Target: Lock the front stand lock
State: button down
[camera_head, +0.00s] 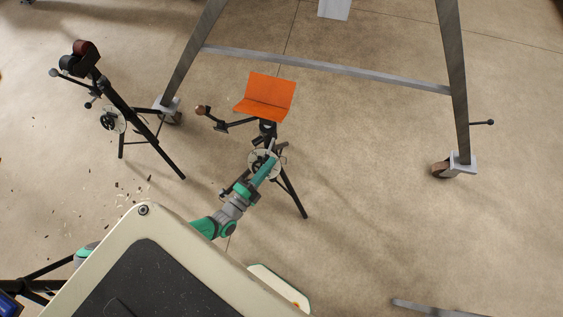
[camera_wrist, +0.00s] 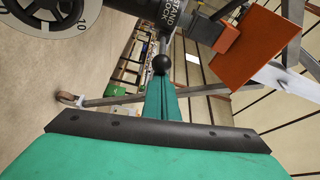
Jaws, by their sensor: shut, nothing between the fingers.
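The front stand (camera_head: 266,130) is a black tripod with an orange V-shaped top (camera_head: 265,95) in the head view. The orange top also shows at the upper right of the wrist view (camera_wrist: 258,50). A black cylinder with a white "STAND LOCK" label (camera_wrist: 172,12) is at the top of the wrist view. A black ball knob (camera_wrist: 162,65) sits below the label, in line with the fingertips; I cannot tell whether they touch. My gripper (camera_head: 274,160) is at the stand's upper column. Its teal fingers (camera_wrist: 161,90) are shut with nothing between them.
A numbered dial wheel (camera_wrist: 45,12) is at the upper left of the wrist view. A second black tripod stand (camera_head: 120,105) is at the left. A grey metal frame (camera_head: 330,68) on casters spans behind the front stand. The floor at right is mostly clear.

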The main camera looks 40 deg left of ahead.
jog(key=shift+s+a, duration=0.3)
jog(key=shift+a, duration=0.5)
jog(key=shift+s+a, duration=0.25)
jog(key=shift+a, duration=0.65)
jog(key=shift+d+r, duration=0.15)
jog(key=shift+d, duration=0.3)
jog(key=s+d, duration=0.2)
jog(key=s, duration=0.7)
